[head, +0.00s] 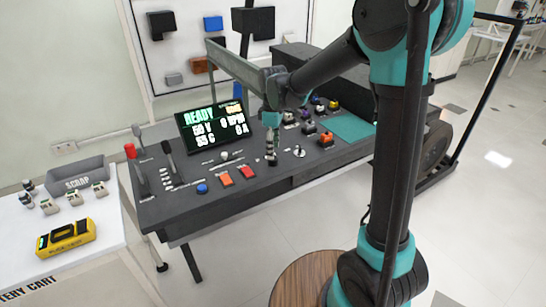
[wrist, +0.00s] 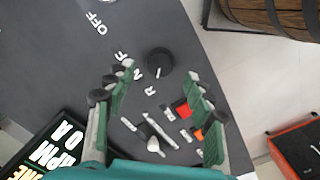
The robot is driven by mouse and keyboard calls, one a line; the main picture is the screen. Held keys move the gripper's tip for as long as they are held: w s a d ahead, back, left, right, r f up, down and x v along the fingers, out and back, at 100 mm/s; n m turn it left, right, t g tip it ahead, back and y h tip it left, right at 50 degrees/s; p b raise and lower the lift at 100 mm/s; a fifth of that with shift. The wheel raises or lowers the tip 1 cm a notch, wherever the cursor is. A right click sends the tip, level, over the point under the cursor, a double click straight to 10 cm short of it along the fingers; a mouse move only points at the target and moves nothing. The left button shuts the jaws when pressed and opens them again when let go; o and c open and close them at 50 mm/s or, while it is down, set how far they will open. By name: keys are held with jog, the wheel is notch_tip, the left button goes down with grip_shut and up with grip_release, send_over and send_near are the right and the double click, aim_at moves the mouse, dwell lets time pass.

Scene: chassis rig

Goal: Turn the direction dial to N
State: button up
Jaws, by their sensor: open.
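The direction dial (wrist: 159,61) is a round dark knob on the grey console, with the letters F, N and R printed in an arc on its left and lower side in the wrist view. I cannot make out clearly which letter its mark points to. My gripper (wrist: 158,76) is open, with its green fingers spread and the dial showing between and just beyond their tips. In the head view my gripper (head: 270,155) points down at the console, and the dial is mostly hidden by it. I cannot tell whether the fingers touch it.
A battery cart (head: 75,262) stands at left.

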jog(key=shift+f, duration=2.1)
jog(key=c, duration=1.2)
jog(key=shift+o, duration=0.2)
jog(key=shift+m, duration=0.3)
jog(key=m, duration=0.3)
jog(key=shift+m, duration=2.6)
